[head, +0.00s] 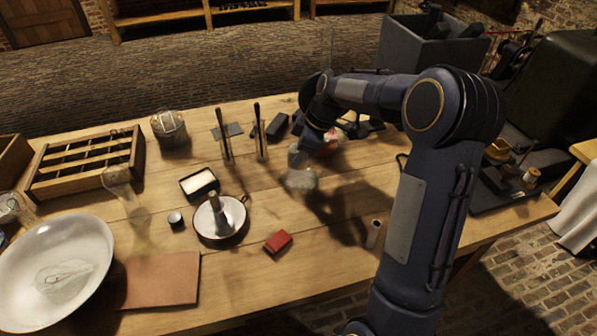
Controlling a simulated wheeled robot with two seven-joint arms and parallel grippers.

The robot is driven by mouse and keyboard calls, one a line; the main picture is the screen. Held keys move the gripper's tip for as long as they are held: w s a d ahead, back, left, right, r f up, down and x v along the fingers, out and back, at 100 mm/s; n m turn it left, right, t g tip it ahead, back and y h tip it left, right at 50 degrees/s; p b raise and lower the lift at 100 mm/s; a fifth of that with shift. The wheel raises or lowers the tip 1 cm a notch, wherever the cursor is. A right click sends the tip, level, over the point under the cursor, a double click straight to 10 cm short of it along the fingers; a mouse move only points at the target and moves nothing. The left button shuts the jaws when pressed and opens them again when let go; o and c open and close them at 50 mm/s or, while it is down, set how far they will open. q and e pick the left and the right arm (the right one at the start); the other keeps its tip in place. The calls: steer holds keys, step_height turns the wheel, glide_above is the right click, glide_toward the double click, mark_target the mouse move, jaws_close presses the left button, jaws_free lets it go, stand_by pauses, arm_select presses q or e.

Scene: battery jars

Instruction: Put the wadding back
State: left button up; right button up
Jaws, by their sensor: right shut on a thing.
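My right gripper (298,158) reaches down over the middle of the table, right of the two upright dark rods. It is shut, and a pale, greyish-white lump that looks like the wadding (301,181) shows right at its fingertips. The lump's outline is soft, and I cannot tell whether it touches the table. A small black box (199,184) with white contents lies open to the left. My left gripper is not in view.
Two upright rods (226,140) (261,135) stand behind.

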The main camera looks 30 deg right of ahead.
step_height(320, 180, down, 6)
steer(key=shift+r, duration=0.15)
stand_by(0.3)
steer(key=o, duration=0.9)
